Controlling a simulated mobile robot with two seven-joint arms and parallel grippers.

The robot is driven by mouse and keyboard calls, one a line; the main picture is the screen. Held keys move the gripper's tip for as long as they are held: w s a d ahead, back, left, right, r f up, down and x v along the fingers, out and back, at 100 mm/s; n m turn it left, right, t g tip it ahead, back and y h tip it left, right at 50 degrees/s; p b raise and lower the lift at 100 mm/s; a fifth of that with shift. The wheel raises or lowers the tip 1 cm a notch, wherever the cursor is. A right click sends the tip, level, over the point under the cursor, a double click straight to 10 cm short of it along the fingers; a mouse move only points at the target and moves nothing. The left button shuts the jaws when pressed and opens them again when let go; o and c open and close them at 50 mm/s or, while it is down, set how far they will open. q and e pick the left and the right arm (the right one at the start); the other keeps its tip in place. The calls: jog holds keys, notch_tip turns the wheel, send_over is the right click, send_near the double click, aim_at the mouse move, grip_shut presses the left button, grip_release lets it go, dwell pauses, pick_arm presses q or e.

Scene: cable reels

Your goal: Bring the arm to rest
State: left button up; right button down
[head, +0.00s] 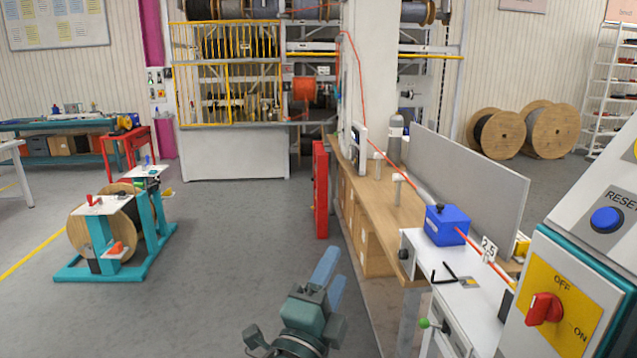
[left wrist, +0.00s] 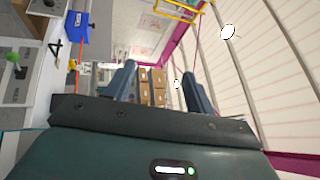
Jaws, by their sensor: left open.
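My left gripper (head: 326,266) is at the bottom middle of the head view, over the grey floor and left of the workbench. Its blue fingers point up and away, and nothing shows between them. In the left wrist view the two fingers of the left gripper (left wrist: 158,82) stand wide apart with an empty gap. Cardboard boxes show far off beyond the gap. My right gripper is in neither view.
To the right stand the wooden bench (head: 382,205), a blue block (head: 446,225) with an orange cable through it, and a control panel with a red switch (head: 543,309). A teal reel stand (head: 113,225) is at the left. Open floor (head: 235,235) lies between.

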pick_arm(q)
jog(key=s+a+f+n+g+y, duration=0.4)
jog(key=a+f+n+y, duration=0.1)
jog(key=a+f+n, duration=0.3)
jog(key=s+a+f+n+g+y, duration=0.35)
jog(key=a+f+n, duration=0.35)
jog(key=a+f, duration=0.25)
jog(key=s+a+f+n+g, duration=0.3)
jog(key=s+f+g, duration=0.15)
jog(key=s, duration=0.55)
jog(key=s+a+f+n+g, duration=0.25)
jog(key=s+f+g, duration=0.2)
jog(key=s, duration=0.45)
jog(key=w+d+f+t+h, duration=0.1)
jog(key=w+d+f+t, duration=0.1)
jog(key=f, duration=0.3)
jog(key=w+d+f+m+t+h, duration=0.1)
jog(key=w+d+f+t, duration=0.2)
jog(key=f+t, duration=0.1)
jog(key=shift+w+f, duration=0.2)
jog(key=shift+f, duration=0.7)
jog(key=shift+t+h, duration=0.25)
